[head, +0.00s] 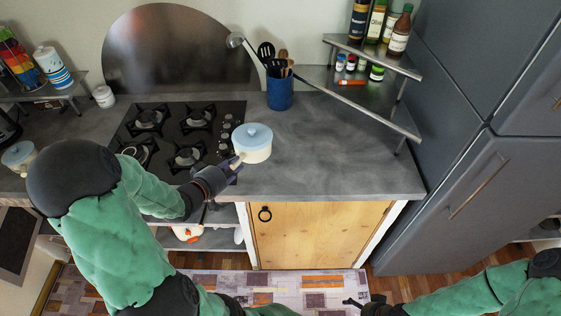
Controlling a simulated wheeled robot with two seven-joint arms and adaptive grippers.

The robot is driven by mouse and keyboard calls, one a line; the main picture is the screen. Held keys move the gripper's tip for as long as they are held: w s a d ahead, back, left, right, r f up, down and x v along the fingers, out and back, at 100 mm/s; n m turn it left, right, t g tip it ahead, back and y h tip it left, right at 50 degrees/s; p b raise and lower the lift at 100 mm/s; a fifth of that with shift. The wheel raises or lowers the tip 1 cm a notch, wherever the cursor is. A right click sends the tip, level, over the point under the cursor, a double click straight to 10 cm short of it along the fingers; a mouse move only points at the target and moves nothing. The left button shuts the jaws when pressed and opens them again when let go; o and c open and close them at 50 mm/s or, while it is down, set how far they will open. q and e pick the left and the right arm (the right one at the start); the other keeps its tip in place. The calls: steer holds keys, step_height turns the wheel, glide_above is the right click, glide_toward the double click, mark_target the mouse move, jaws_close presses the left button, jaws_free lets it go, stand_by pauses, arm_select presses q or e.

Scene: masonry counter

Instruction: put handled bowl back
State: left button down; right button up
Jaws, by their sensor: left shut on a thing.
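The handled bowl (252,153) is cream with a light blue lid. It shows at the right edge of the stove, over the grey counter. My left gripper (235,162) comes in from the lower left and is shut on the bowl's handle, which the fingers mostly hide. I cannot tell whether the bowl rests on the counter or is held just above it. My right gripper (356,303) is low at the bottom, in front of the cabinet and away from the bowl; its fingers are too small to read.
A black stove (178,132) lies left of the bowl. A blue utensil holder (280,93) stands behind it. A corner shelf (372,88) with bottles and jars is at the back right. A similar lidded pot (18,155) stands far left. The counter (330,150) right of the bowl is clear.

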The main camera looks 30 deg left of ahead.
mark_target(261, 160)
arm_select(q)
steer(key=w+d+f, duration=0.1)
steer(key=w, duration=0.1)
steer(key=w+d+f+b, duration=0.1)
steer(key=w, duration=0.1)
steer(key=w+d+f+b, duration=0.1)
steer(key=w, duration=0.2)
steer(key=shift+d+f, duration=0.25)
steer(key=shift+d, duration=0.1)
steer(key=w+f, duration=0.1)
steer(key=w+d+f+b, duration=0.1)
steer(key=f, duration=0.1)
steer(key=w+f, duration=0.1)
steer(key=f, duration=0.1)
steer(key=shift+w+d, duration=0.35)
steer(key=shift+w+d+f, duration=0.1)
steer(key=shift+f, duration=0.05)
steer(key=f, duration=0.1)
steer(key=f+b, duration=0.1)
steer(key=f, duration=0.1)
steer(key=shift+w+f, duration=0.2)
steer(key=shift+f, duration=0.1)
steer(key=shift+d, duration=0.1)
steer(key=c, duration=1.1)
jaws_free()
steer(key=shift+s+f, duration=0.1)
steer(key=shift+f, duration=0.05)
steer(key=shift+o, duration=0.2)
